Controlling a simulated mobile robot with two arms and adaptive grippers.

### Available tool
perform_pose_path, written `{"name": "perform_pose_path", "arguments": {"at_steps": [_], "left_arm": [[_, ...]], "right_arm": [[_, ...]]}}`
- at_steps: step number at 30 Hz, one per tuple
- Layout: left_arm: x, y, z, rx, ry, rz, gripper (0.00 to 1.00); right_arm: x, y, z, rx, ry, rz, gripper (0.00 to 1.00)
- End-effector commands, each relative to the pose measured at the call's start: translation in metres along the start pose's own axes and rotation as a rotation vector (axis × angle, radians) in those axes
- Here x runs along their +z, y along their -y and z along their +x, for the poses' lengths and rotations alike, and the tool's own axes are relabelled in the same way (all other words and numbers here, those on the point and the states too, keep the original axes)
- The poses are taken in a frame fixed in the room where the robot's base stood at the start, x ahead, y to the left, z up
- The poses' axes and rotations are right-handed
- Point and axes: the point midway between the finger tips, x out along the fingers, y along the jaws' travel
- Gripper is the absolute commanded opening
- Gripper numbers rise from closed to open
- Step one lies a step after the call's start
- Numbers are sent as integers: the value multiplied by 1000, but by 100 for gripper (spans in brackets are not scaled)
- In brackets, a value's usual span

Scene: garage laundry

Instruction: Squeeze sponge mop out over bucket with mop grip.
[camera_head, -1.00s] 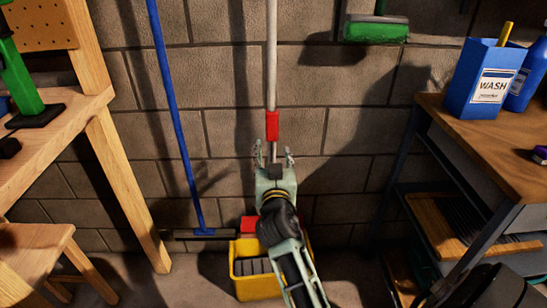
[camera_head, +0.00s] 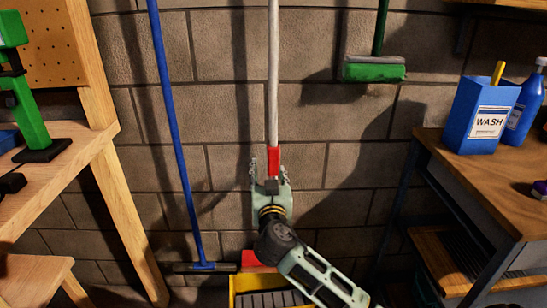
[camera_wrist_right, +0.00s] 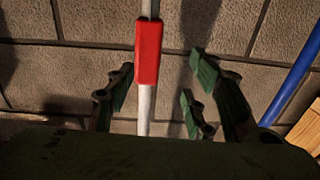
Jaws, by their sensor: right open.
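The sponge mop stands upright against the block wall, with a pale grey pole (camera_head: 273,80) and a red grip (camera_head: 273,157). In the head view a red block (camera_head: 255,258), apparently its head, shows at the yellow bucket (camera_head: 232,289), whose lower part is cut off. My right gripper (camera_head: 269,170) is open and empty, at the height of the red grip's lower part. In the right wrist view the red grip (camera_wrist_right: 148,52) and pole stand between the open fingers of the gripper (camera_wrist_right: 158,84), nearer the left one; I see no contact. My left gripper is out of view.
A blue-handled broom (camera_head: 175,130) leans left of the mop. A green brush (camera_head: 375,69) hangs upper right. A wooden workbench (camera_head: 95,150) stands left; a cart (camera_head: 490,185) with a blue WASH box (camera_head: 487,115) and bottle (camera_head: 525,105) stands right.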

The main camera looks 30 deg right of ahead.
Motion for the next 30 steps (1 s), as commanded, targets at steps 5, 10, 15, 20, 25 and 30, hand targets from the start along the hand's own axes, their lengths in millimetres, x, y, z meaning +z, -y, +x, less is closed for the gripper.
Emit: {"name": "perform_pose_path", "arguments": {"at_steps": [5,10,15,20,25,30], "left_arm": [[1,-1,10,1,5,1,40],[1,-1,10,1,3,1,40],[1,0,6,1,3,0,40],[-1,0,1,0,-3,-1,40],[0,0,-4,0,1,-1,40],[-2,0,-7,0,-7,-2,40]], "right_arm": [[-2,-14,7,31,-1,-18,48],[-1,-18,18,38,-2,-18,48],[-2,-18,46,39,-3,-18,48],[-2,-19,69,38,-2,-17,48],[-2,-19,82,36,-2,-17,48],[-1,-20,85,36,0,-17,48]]}}
